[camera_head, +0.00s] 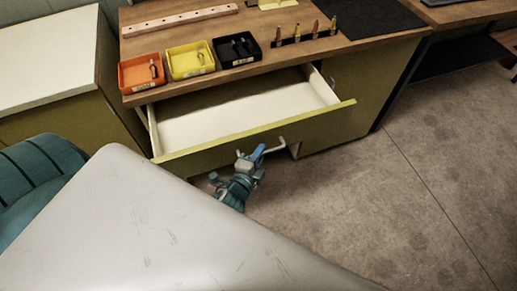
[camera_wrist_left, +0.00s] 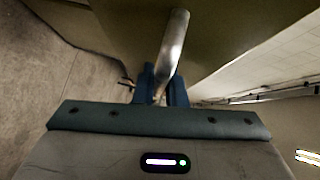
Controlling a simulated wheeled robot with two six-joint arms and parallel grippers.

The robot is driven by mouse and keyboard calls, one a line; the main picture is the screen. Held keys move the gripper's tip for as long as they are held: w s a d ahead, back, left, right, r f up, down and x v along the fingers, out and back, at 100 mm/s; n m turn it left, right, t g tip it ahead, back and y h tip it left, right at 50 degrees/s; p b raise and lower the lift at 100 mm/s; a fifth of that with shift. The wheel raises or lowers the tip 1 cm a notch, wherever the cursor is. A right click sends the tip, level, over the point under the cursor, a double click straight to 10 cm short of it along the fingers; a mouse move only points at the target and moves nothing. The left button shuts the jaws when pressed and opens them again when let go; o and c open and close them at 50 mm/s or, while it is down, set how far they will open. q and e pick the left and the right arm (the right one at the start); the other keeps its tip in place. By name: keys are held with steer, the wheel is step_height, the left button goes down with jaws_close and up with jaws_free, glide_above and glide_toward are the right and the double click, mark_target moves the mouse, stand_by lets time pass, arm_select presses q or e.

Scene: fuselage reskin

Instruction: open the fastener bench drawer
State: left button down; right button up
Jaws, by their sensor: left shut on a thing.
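The fastener bench drawer (camera_head: 240,114) is pulled out, and its pale, empty inside shows in the head view. Its olive front panel (camera_head: 200,157) faces me, with a metal bar handle (camera_head: 274,148) on it. My left gripper (camera_head: 252,156) is at the front panel, shut on the handle. In the left wrist view the handle (camera_wrist_left: 173,45) runs down between the blue fingers of the left gripper (camera_wrist_left: 160,88). The far end of the handle's grip is hidden by the fingers. My right gripper is not in view.
On the bench top (camera_head: 290,58) stand an orange bin (camera_head: 141,74), a yellow bin (camera_head: 190,60) and a black bin (camera_head: 236,50), with a row of upright fasteners (camera_head: 297,34) beside them. A white-topped cabinet (camera_head: 50,62) is at left. The floor (camera_head: 400,200) at right is clear.

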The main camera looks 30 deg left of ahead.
arm_select(q)
steer(key=c, duration=1.8)
jaws_free()
steer(key=shift+o, duration=0.2)
